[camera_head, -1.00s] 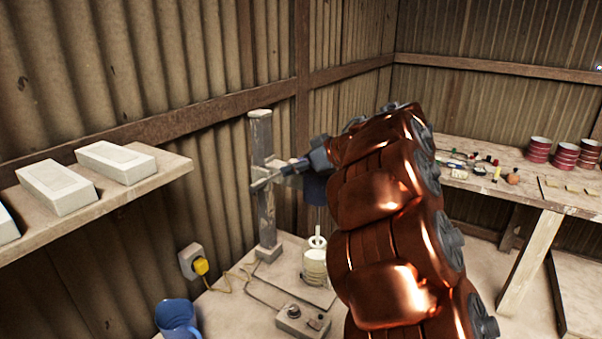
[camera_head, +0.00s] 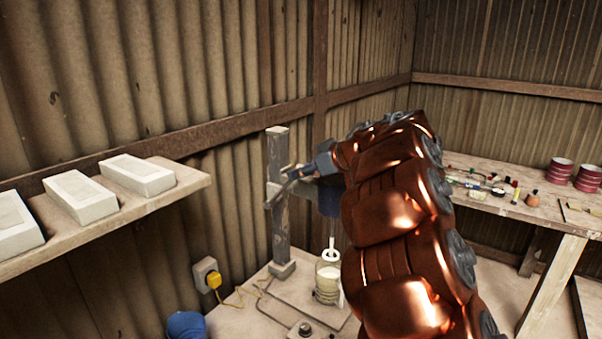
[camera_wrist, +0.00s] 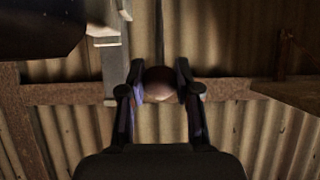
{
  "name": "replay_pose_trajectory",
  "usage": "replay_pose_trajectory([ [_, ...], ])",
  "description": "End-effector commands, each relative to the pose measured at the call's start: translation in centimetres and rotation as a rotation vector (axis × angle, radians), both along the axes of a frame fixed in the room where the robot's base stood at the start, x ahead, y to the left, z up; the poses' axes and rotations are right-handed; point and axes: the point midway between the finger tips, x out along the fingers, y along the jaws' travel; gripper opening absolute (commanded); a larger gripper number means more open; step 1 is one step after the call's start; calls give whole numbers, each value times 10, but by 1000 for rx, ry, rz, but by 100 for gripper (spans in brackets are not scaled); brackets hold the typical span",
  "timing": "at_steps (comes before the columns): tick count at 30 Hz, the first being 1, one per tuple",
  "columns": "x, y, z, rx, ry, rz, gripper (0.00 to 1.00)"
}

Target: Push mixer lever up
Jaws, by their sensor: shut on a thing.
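The mixer has an upright grey post (camera_head: 278,215) with a dark blue motor head (camera_head: 328,201) on its right side. A thin stirring shaft with a white ring hangs below the head, over a jar (camera_head: 327,284). My gripper (camera_head: 294,173) is beside the post, level with its upper half. In the wrist view my gripper (camera_wrist: 159,84) is shut on a round dark knob (camera_wrist: 158,83), which appears to be the end of the mixer lever. The post shows there as a pale column (camera_wrist: 111,60). The rest of the lever is hard to make out.
A shelf (camera_head: 180,192) with pale blocks (camera_head: 138,174) runs along the left wall. A yellow plug (camera_head: 213,281) is in a wall socket, and a blue container (camera_head: 186,326) stands at the lower edge. A table with red tins (camera_head: 561,171) is at the right.

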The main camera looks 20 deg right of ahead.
Motion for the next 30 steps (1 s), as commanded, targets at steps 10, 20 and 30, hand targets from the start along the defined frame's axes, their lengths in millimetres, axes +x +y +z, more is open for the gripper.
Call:
replay_pose_trajectory([
  [10, 1, 1, 4, 1, -9, 0, 43],
  [20, -11, -9, 11, 1, -8, -5, 43],
  [30, -57, -38, 43, 0, -9, -4, 43],
])
